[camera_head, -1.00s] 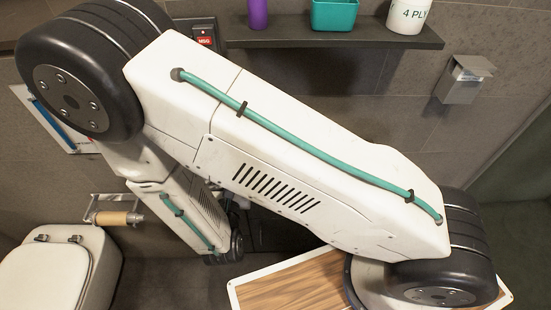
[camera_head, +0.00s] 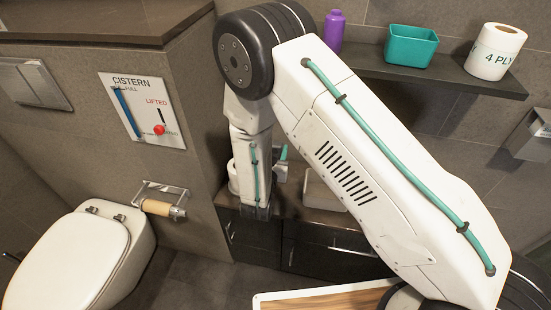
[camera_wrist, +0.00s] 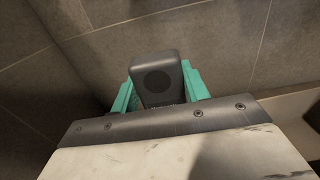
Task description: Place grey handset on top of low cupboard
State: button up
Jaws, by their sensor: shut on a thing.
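The grey handset (camera_wrist: 158,80), a dark rounded block with a round speaker patch, is between the teal fingers of my gripper (camera_wrist: 160,92) in the wrist view. My gripper is shut on it. In the head view a teal finger (camera_head: 283,153) shows just right of my forearm, above the back of the low cupboard (camera_head: 335,250); the handset cannot be made out clearly there. The cupboard has dark fronts with metal handles and a brown top. My arm hides part of its top. I cannot tell how high the handset is above it.
A wall shelf (camera_head: 440,75) above holds a purple bottle (camera_head: 334,30), a teal tub (camera_head: 410,47) and a paper roll (camera_head: 494,52). A toilet (camera_head: 75,260) is at left.

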jog(key=shift+f, duration=1.9)
jog(key=o, duration=1)
jog(key=shift+o, duration=0.2)
jog(key=v, duration=1.2)
jog(key=shift+r, duration=0.3)
